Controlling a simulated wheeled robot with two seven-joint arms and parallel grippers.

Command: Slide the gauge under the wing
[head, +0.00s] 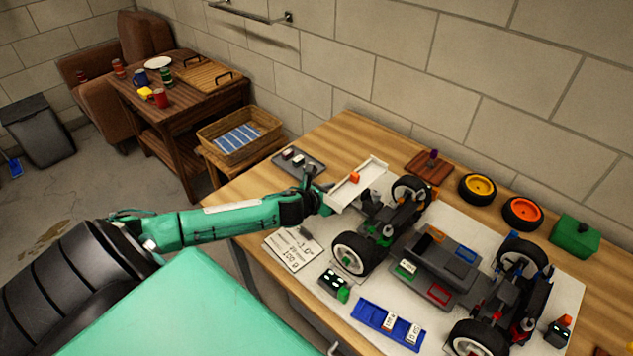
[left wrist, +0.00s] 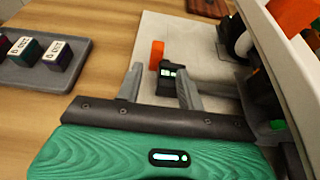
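The white wing (head: 352,190) is at the back of the near car (head: 372,236), with an orange block on it. The wing (left wrist: 285,85) fills the right of the left wrist view. The gauge (left wrist: 170,84), a small black block with a lit green display and an orange part, shows between my left fingers, closer to the right finger. A gap shows on its left, and I cannot tell whether it touches the right finger. My left gripper (left wrist: 159,68) is open beside the wing; in the head view my left gripper (head: 312,181) is partly hidden. My right gripper is out of view.
A grey tray (head: 315,171) with small dark blocks lies just beyond my left gripper. Bare wood (head: 350,135) lies along the wall.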

